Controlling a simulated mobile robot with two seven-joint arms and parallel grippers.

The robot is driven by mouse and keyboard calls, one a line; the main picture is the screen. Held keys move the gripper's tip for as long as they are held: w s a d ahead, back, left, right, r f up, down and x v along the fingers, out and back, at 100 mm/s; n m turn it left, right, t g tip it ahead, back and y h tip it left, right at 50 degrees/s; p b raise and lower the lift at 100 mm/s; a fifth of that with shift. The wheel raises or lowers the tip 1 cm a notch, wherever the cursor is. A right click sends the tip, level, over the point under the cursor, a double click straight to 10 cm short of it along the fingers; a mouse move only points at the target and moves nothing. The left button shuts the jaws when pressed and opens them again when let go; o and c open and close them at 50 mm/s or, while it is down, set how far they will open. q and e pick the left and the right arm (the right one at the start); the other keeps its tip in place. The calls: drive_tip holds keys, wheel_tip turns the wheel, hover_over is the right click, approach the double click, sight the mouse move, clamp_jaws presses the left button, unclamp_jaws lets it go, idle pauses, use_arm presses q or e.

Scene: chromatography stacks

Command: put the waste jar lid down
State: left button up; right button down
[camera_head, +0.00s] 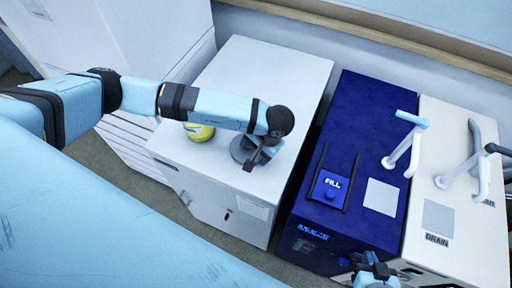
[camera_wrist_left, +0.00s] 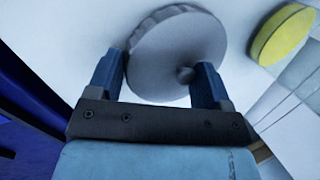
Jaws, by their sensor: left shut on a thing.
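The grey round lid (camera_head: 240,149) is at the white cabinet's top, toward its right side. In the left wrist view the lid (camera_wrist_left: 172,45) shows a ribbed rim and a small knob. My left gripper (camera_head: 257,160) is shut on the lid; its two blue fingers (camera_wrist_left: 157,76) show on either side of the lid's near part. I cannot tell whether the lid touches the cabinet top. A yellow round thing (camera_head: 200,132), perhaps the waste jar, stands partly hidden behind my left arm; it also shows in the left wrist view (camera_wrist_left: 283,33). My right gripper (camera_head: 375,272) is low at the bottom edge, its jaws unclear.
The white cabinet top (camera_head: 270,75) is clear toward the back. To its right stand a blue unit (camera_head: 352,110) marked FILL and a cream unit (camera_head: 445,120) marked DRAIN, both with raised handles. A gap separates the cabinet from the blue unit.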

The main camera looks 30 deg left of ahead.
use_arm(q)
drive_tip(key=shift+f+b, duration=0.5)
drive_tip(key=shift+b, duration=0.05)
drive_tip(key=shift+f, duration=0.15)
drive_tip(key=shift+s, duration=0.1)
